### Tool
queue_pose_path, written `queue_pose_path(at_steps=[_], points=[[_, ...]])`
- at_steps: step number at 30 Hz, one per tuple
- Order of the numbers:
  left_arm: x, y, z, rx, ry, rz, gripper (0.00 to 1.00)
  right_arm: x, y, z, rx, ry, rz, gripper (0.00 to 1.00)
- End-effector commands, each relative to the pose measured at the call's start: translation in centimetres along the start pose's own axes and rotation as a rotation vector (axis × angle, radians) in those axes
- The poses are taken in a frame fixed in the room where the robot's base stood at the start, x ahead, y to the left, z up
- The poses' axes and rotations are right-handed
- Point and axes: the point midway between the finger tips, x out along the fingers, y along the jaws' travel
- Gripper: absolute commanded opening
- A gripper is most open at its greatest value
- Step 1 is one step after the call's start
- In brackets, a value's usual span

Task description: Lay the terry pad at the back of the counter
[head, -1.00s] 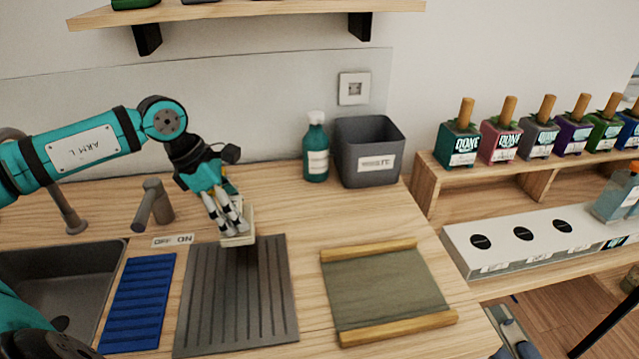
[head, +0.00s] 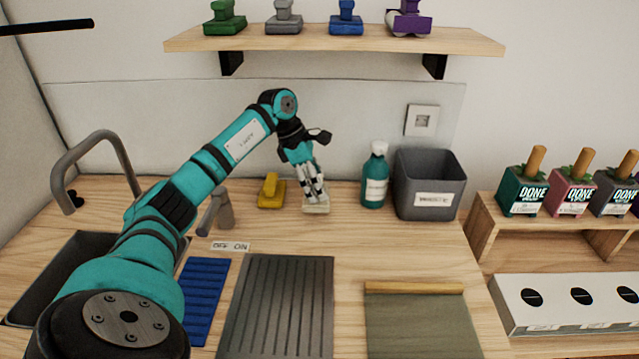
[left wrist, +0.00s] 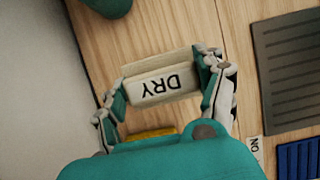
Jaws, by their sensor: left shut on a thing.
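The terry pad (head: 317,209) is a small cream block at the back of the counter (head: 345,235), near the wall. In the left wrist view the pad (left wrist: 165,90) shows the word DRY, upside down. My left gripper (head: 314,193) is shut on it, with one finger at each end in the wrist view (left wrist: 163,78). The pad is at or just above the wood; I cannot tell whether it touches. My right gripper is not in view.
A yellow handled block (head: 270,191) stands just left of the pad. A teal bottle (head: 375,178) and a grey bin (head: 430,185) stand to the right. A grey ribbed mat (head: 278,300) lies in front. A shelf (head: 330,40) hangs above.

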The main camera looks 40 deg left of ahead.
Motion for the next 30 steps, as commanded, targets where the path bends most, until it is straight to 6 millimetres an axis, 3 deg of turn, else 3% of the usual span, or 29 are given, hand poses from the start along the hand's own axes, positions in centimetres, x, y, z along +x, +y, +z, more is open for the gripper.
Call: queue_pose_path(at_steps=[10,17,27,28,30], points=[[0.3,2.2,0.5,-0.001,-0.002,0.0,0.37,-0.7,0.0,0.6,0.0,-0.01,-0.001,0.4],[3.4,2.1,-0.9,-0.001,0.001,-0.001,0.37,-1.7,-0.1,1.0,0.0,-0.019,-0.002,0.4],[3.9,2.2,-1.1,0.0,0.0,0.002,0.37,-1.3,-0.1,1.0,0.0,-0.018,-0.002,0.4],[3.9,2.2,-1.1,-0.001,0.0,0.002,0.72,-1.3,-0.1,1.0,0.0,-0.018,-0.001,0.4],[3.8,2.2,-1.1,-0.001,0.0,0.002,0.81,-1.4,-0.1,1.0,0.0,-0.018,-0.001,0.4]])
